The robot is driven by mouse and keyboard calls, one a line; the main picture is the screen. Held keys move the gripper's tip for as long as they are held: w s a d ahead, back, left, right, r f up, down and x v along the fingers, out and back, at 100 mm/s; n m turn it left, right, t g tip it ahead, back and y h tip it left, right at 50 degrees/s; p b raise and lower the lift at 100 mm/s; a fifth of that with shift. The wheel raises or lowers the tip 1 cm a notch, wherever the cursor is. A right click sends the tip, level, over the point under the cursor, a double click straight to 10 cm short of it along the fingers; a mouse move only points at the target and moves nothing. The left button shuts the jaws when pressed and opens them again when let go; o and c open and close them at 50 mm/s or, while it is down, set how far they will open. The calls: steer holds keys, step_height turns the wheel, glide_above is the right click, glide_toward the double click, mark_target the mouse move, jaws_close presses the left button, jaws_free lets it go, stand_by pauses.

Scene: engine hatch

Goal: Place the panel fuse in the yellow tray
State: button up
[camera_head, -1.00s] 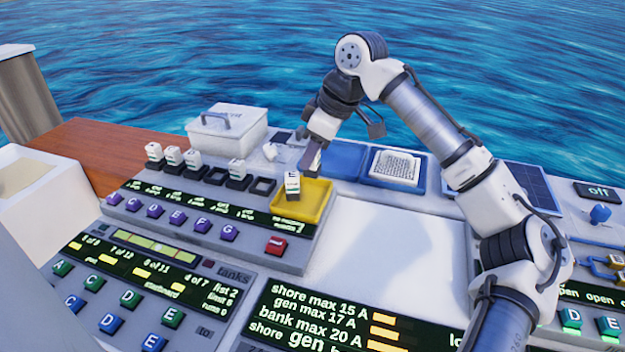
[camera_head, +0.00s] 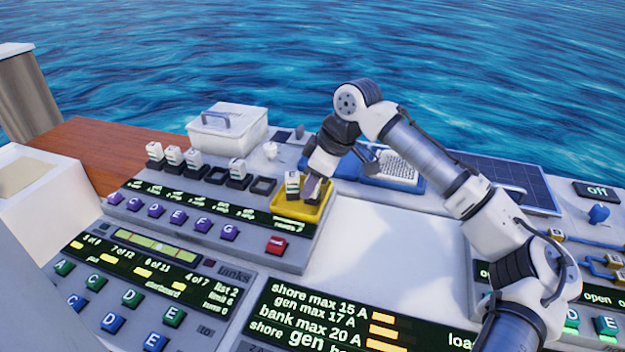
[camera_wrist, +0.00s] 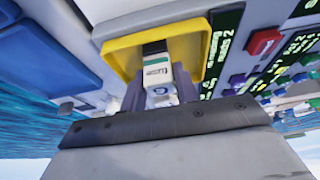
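The panel fuse (camera_head: 292,184) is a white block with a dark base and a printed label. It stands roughly upright inside the yellow tray (camera_head: 294,213), towards its left side. In the wrist view the fuse (camera_wrist: 157,72) shows ahead of and between the two fingers, with the tray (camera_wrist: 120,55) around its dark end. My gripper (camera_head: 313,188) is low over the tray, just right of the fuse in the head view. Its fingers (camera_wrist: 160,93) appear spread on either side of the fuse; any contact is hard to make out.
A row of similar white fuses (camera_head: 173,157) in dark sockets stands to the left, with an empty socket (camera_head: 263,187) beside the tray. A red button (camera_head: 276,245) is in front. The pale panel to the right is clear.

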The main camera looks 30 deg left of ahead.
steer(key=o, duration=0.4)
steer(key=shift+c, duration=0.2)
steer(key=b+v, duration=0.1)
steer(key=v, duration=1.1)
steer(key=shift+r, duration=0.15)
